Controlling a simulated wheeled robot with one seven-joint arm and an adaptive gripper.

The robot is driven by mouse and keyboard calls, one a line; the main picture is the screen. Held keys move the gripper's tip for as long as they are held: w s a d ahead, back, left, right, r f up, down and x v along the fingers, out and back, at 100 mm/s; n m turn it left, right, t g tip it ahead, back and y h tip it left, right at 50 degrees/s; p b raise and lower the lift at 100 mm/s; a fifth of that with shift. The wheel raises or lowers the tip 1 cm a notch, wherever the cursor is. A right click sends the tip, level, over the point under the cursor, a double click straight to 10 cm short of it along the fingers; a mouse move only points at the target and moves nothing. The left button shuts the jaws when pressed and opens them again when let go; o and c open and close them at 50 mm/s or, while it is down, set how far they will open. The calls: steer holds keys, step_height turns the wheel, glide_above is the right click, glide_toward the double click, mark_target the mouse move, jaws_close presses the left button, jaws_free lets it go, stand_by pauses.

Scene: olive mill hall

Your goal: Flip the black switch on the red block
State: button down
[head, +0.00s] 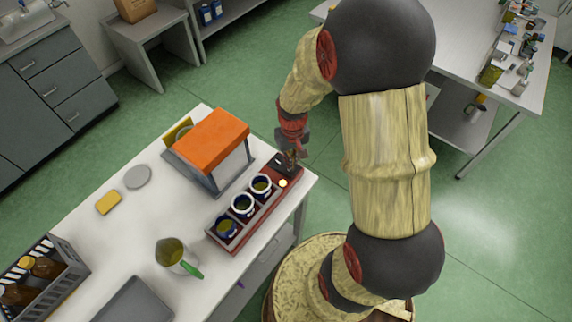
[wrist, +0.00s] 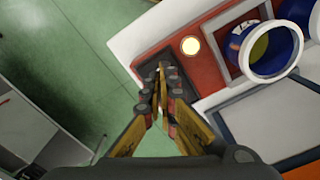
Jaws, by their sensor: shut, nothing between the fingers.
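The red block (head: 217,242) is a long red base near the right edge of the white table, with several blue-and-white cups in a grey rack on it. At its far end is a dark switch plate (head: 281,162), which also shows in the wrist view (wrist: 147,64). A round, pale, lit-looking spot (head: 283,183) lies between the plate and the cups; it also shows in the wrist view (wrist: 190,46). My gripper (head: 291,155) is shut and empty, its fingertips (wrist: 162,70) over the dark plate. The fingers hide part of the plate, so the switch lever's position cannot be told.
The white table (head: 85,232) also holds an orange-topped device (head: 211,136) beside the block, a jug with a green handle (head: 172,254), a grey tray (head: 133,302) and a bottle crate (head: 67,265). Green floor is open beyond the table's right edge.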

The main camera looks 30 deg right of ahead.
steer(key=shift+f+b, duration=0.7)
steer(key=shift+f, duration=0.45)
stand_by(0.4)
steer(key=shift+r, duration=0.2)
steer(key=shift+r+p, duration=2.75)
steer(key=shift+r, duration=0.65)
